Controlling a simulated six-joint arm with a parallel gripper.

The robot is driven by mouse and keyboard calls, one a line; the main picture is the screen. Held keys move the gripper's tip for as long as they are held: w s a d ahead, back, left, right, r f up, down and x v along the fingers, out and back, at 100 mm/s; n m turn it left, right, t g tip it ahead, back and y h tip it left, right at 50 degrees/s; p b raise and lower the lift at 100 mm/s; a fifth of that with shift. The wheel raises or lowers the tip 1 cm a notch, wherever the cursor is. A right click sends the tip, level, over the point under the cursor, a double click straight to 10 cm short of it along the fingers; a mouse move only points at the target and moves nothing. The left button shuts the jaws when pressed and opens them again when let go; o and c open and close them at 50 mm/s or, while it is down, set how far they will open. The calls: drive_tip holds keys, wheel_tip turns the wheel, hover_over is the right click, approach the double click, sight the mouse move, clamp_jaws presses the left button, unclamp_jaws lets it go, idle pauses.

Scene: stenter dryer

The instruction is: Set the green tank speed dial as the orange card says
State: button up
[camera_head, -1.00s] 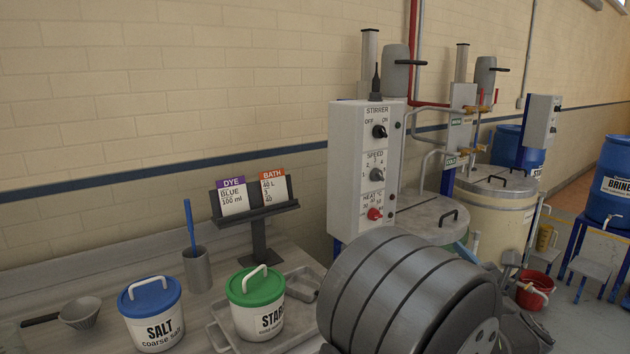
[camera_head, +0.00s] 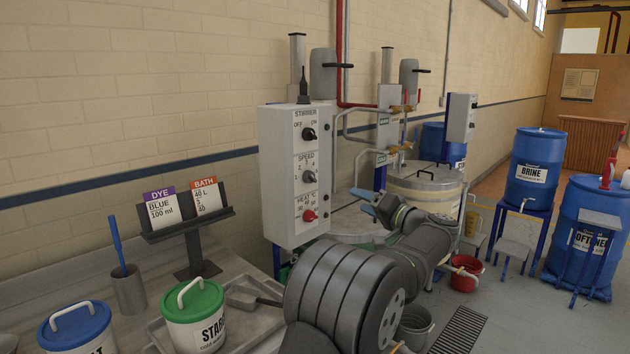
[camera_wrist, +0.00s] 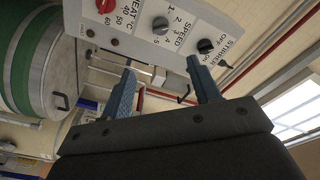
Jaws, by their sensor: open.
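The orange-topped BATH card (camera_head: 207,201) stands on a black holder and appears to read 40 L, 3, 40. The grey SPEED dial (camera_head: 309,176) is the middle knob on a white control box beside the green tank (camera_wrist: 22,60). The SPEED dial (camera_wrist: 160,23) also shows in the wrist view with numbers around it; I cannot tell its pointer's exact setting. My gripper (camera_head: 364,202) is open and empty, to the right of the box and apart from it. Its blue fingers (camera_wrist: 160,68) are spread in the wrist view, with the dial beyond them.
The black STIRRER knob (camera_head: 309,134) is above the dial and the red HEAT knob (camera_head: 309,215) below. Pipes and valves (camera_head: 395,110) stand behind. The salt tub (camera_head: 78,330), starch tub (camera_head: 193,315) and scoop (camera_head: 255,298) are at lower left.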

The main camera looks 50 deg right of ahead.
drive_tip(key=w+d+r+n, duration=0.1)
drive_tip(key=w+n, duration=0.1)
drive_tip(key=n, duration=0.3)
approach(314, 179)
drive_tip(key=shift+n, duration=0.4)
drive_tip(key=w, duration=0.6)
drive_tip(key=w+d, duration=0.1)
drive_tip(key=w, duration=0.2)
drive_tip(key=shift+w+r, duration=0.2)
drive_tip(key=c, duration=1)
